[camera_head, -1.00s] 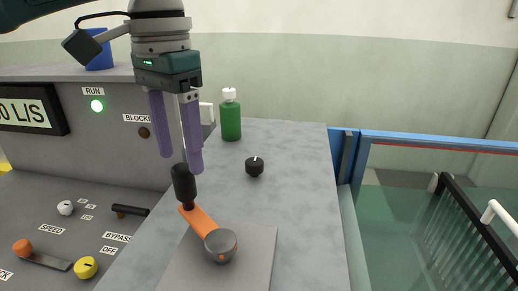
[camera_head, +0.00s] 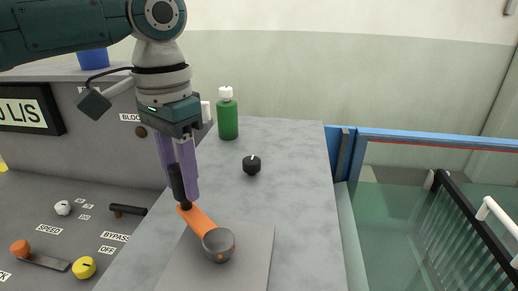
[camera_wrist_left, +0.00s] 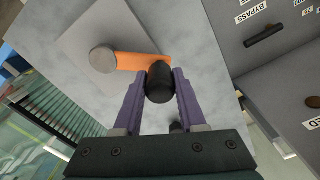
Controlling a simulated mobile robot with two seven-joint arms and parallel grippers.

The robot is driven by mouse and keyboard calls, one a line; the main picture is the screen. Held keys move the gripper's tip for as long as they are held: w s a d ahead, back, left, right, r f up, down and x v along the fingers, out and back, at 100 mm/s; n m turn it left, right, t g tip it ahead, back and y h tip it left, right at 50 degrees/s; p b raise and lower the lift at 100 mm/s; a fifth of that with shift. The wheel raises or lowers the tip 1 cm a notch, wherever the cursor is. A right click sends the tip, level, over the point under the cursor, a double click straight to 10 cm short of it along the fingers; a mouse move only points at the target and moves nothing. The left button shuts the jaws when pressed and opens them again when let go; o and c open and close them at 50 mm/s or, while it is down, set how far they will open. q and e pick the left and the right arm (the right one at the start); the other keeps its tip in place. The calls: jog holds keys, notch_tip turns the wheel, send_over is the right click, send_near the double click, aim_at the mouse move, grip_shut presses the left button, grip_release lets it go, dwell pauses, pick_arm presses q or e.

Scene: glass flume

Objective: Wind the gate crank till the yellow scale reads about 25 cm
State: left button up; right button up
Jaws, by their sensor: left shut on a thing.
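The gate crank has an orange arm (camera_head: 199,220), a grey hub (camera_head: 218,246) and an upright black handle (camera_head: 177,184). In the head view the arm runs from the hub up and to the left. My left gripper (camera_head: 181,187) has its purple fingers shut on the black handle. In the left wrist view the handle (camera_wrist_left: 159,82) sits between the two fingers, with the orange arm (camera_wrist_left: 140,61) and the hub (camera_wrist_left: 103,59) beyond. The yellow scale is not in view. My right gripper is not in view.
A black knob (camera_head: 251,165) and a green bottle (camera_head: 228,116) stand on the grey bench (camera_head: 290,190). The control panel at left has a yellow knob (camera_head: 84,267), an orange-ended lever (camera_head: 42,258) and a black handle (camera_head: 128,210). The glass flume (camera_head: 400,225) is at right.

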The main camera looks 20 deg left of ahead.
pick_arm(q)
grip_shut()
dwell(0.8)
